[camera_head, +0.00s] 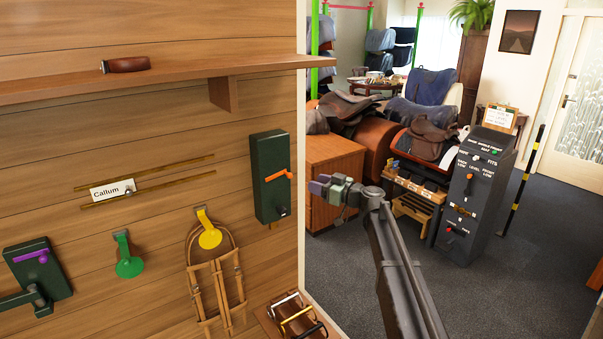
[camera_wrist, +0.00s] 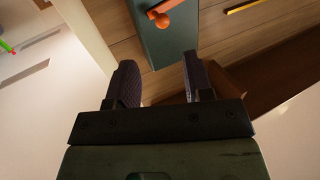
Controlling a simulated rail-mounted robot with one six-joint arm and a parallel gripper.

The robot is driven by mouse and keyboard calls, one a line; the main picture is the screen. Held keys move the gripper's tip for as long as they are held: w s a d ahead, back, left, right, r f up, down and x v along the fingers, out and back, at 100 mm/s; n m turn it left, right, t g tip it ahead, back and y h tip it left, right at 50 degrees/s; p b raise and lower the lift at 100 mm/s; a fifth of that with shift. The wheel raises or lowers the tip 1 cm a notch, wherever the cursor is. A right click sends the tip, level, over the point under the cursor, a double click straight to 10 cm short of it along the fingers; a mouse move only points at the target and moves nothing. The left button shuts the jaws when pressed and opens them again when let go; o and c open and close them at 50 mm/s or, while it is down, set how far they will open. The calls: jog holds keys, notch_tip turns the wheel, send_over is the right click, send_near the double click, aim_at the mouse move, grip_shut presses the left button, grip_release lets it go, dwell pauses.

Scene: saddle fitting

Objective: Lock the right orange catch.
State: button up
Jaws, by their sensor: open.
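The orange catch (camera_head: 279,175) is a lever on a dark green box (camera_head: 268,205) fixed to the wooden wall, at the right edge of the wall. The lever slants slightly, its free end toward the right. The wrist view shows the orange lever with a round knob (camera_wrist: 162,19) on the green box (camera_wrist: 166,45), beyond the fingertips. My gripper (camera_head: 320,187) shows right of the box in the head view. My gripper (camera_wrist: 160,72) is open in the wrist view, with nothing between its fingers and apart from the lever.
A shelf (camera_head: 170,78) juts out above the box. At the left, another green box (camera_head: 37,270) has a purple catch (camera_head: 30,256). Yellow (camera_head: 210,238) and green (camera_head: 130,267) tags hang between. A strap rack (camera_head: 295,315) stands below.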

aim_at(290, 176)
jog(key=x, duration=1.1)
jog(key=shift+s+a+f, duration=0.1)
jog(key=shift+s+a, duration=0.05)
jog(key=shift+c, duration=0.3)
grip_shut()
jog(key=shift+f+m+b, duration=0.5)
jog(key=shift+f+b, duration=0.25)
jog(key=shift+b, duration=0.35)
jog(key=shift+f+m+y+b, duration=0.1)
jog(key=shift+m+y+b, duration=0.2)
jog(key=shift+m, duration=0.1)
